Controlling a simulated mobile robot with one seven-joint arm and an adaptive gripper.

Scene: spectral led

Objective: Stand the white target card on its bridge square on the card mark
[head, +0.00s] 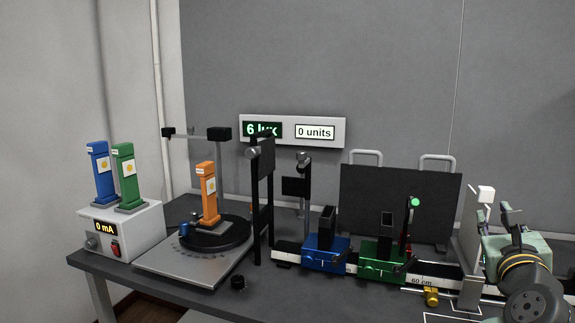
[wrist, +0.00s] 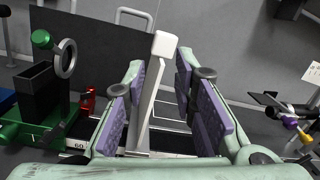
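The white target card (head: 469,240) stands upright at the right in the head view, beside the rail's end, with a white block on top. In the wrist view the card (wrist: 148,100) appears nearly edge-on between my fingers. My gripper (head: 497,240) is at the card's right in the head view. In the wrist view my gripper's purple-padded fingers (wrist: 162,108) are apart on both sides of the card, with a visible gap on its right. Contact on the left is unclear. White lines (head: 440,318) lie on the table near the card; which is the card mark is unclear.
A green carriage (head: 382,262) with a ring holder and a blue carriage (head: 325,252) sit on the rail (head: 425,268). A dark panel (head: 400,203) stands behind. A brass-coloured piece (head: 432,297) is at the rail's front. A turntable (head: 207,240) is at left.

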